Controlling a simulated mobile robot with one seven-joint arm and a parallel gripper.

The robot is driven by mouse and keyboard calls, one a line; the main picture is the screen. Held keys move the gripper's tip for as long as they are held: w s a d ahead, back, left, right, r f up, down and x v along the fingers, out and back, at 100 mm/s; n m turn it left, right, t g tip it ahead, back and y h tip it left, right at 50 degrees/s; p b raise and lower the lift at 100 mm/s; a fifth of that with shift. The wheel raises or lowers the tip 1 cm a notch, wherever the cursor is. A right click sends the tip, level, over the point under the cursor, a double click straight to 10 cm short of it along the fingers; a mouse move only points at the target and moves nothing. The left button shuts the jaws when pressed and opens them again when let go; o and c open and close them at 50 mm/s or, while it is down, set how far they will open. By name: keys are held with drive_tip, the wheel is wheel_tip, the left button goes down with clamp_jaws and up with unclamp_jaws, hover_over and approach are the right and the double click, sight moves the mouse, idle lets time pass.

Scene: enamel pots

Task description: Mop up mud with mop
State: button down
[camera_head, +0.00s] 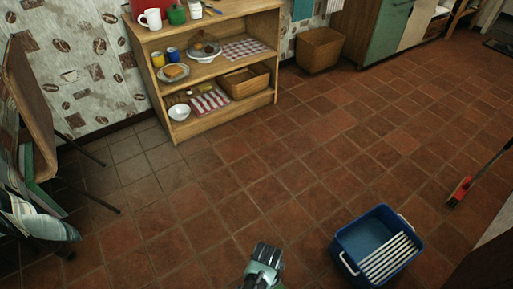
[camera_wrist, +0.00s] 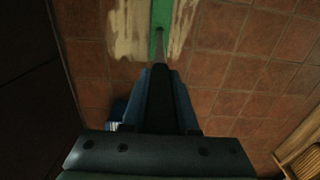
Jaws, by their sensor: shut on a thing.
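My gripper (camera_head: 265,257) is at the bottom middle of the head view. In the wrist view, my gripper (camera_wrist: 160,72) is shut on the thin grey handle of the mop (camera_wrist: 162,14). The mop's green head, with ragged beige fringe on both sides, shows at the top of that view over the floor tiles. I cannot tell if it touches the floor. The mop does not show in the head view. A blue bucket (camera_head: 346,242) with a white slatted wringer stands right of my gripper. No clear mud patch can be made out in either view.
A wooden shelf (camera_head: 224,80) with dishes stands against the wall. A wicker basket (camera_head: 319,50) is beside it. A red-headed broom (camera_head: 460,190) is at the right edge. A folding chair (camera_head: 35,100) is at the left. The tiled floor (camera_head: 290,160) between is clear.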

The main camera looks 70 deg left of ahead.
drive_tip(key=w+d+p, duration=0.2)
drive_tip(key=w+d, duration=0.2)
drive_tip(key=d, duration=0.8)
drive_tip(key=w+d+p, duration=0.2)
drive_tip(key=w+d, duration=0.2)
drive_tip(key=d, duration=0.9)
wheel_tip(320, 180, up, 4)
drive_tip(key=p, duration=0.4)
drive_tip(key=shift+a+f, duration=0.15)
drive_tip(key=shift+f, duration=0.1)
